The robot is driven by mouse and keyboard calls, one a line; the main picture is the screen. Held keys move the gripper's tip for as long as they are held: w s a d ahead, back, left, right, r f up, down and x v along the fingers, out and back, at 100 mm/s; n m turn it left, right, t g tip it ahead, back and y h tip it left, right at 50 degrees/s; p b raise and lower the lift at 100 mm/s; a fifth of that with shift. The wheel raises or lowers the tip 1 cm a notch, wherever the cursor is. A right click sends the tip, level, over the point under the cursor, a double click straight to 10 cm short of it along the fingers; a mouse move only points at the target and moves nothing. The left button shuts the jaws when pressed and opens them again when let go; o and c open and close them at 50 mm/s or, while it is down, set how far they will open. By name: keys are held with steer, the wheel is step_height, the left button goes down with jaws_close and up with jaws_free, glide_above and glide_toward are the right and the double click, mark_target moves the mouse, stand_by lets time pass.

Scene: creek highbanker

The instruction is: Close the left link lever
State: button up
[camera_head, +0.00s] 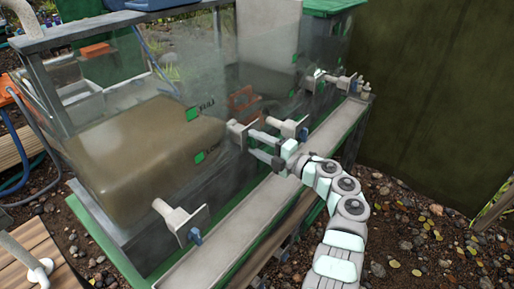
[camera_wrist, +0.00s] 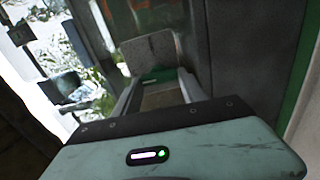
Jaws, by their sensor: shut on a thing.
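Grey levers with square plates line the front of the cloudy, clear-walled box (camera_head: 110,100). One grey lever plate (camera_head: 238,134) stands near the box's middle, beside two small green tags. My gripper (camera_head: 256,141) reaches in from the lower right with its fingers at this lever. It is shut on the lever, though the exact contact is small and partly hidden. In the wrist view, a worn grey plate (camera_wrist: 150,50) stands at the far end of my fingers (camera_wrist: 158,90). I cannot tell from the labels which lever is the left link lever.
Another lever (camera_head: 183,222) is at the lower left, one (camera_head: 290,127) is close right of my fingers, and one (camera_head: 342,82) is farther right. A long pale trough (camera_head: 235,225) runs below them. Gravel (camera_head: 410,235) lies open at the right.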

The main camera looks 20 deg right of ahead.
stand_by(0.4)
steer(key=o, duration=1.4)
steer(key=shift+c, duration=0.2)
steer(key=p+v, duration=0.2)
steer(key=v, duration=0.9)
steer(key=shift+p, duration=0.35)
